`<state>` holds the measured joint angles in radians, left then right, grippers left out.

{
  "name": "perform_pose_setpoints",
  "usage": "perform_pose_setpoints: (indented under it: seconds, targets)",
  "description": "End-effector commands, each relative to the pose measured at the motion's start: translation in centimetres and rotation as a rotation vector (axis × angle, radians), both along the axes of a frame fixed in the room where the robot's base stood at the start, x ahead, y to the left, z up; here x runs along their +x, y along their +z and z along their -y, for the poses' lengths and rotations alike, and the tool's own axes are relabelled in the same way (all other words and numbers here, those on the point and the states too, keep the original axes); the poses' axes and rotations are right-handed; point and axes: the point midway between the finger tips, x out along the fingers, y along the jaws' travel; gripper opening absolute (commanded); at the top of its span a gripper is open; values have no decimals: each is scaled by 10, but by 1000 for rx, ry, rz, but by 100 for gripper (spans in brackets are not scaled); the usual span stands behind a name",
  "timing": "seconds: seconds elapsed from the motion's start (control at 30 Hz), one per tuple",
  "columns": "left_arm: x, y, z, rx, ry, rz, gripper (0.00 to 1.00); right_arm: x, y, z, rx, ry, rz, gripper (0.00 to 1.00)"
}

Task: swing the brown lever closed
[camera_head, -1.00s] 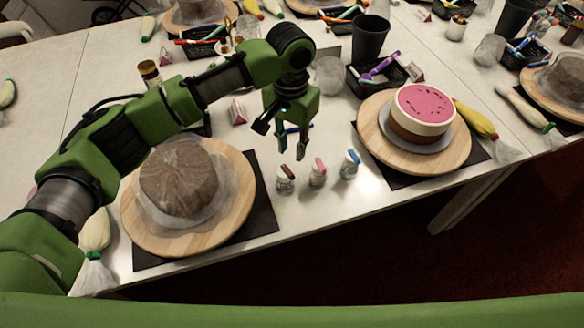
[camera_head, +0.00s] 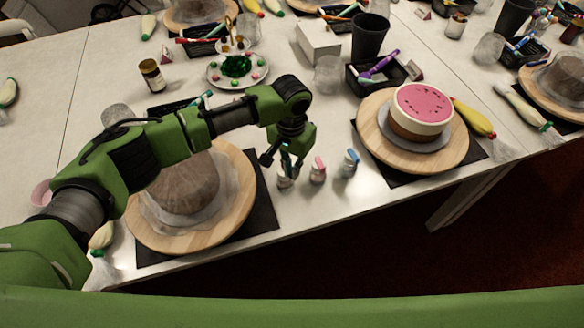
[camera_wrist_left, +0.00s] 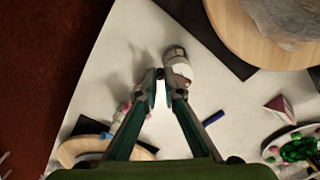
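The small clear jar with the brown lever (camera_head: 284,181) stands upright near the table's front edge; the lever is mostly covered by my fingers in the head view. My left gripper (camera_head: 287,153) is directly over this jar, pointing down. In the left wrist view, the left gripper's (camera_wrist_left: 163,75) two fingertips are close together and empty, beside the jar's pale round top (camera_wrist_left: 178,64). A small brownish part shows at the right fingertip; I cannot tell whether they touch, nor the lever's exact angle. My right gripper is not in view.
Jars with a pink lever (camera_head: 318,170) and a blue lever (camera_head: 350,164) stand close by on the right. A wrapped cake (camera_head: 183,187) on a wooden turntable (camera_head: 240,205) is on the left. A pink-topped cake (camera_head: 422,108) stands at right on another turntable.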

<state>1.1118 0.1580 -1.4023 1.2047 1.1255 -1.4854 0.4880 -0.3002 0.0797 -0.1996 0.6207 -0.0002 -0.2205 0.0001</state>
Motion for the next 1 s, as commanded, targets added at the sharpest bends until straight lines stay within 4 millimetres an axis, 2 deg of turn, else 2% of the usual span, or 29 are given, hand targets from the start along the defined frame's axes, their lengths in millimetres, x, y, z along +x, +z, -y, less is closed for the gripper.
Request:
perform_pose_setpoints:
  seconds: [0.27,0.6,0.77,1.0]
  targets:
    - [-1,2,0,0,-17,-1,0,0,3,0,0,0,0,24]
    - [-6,3,-12,-2,-297,-2,0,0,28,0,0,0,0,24]
    - [-6,1,-15,0,-363,-2,0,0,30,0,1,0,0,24]
    - [-6,0,-15,0,-368,0,0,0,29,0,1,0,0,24]
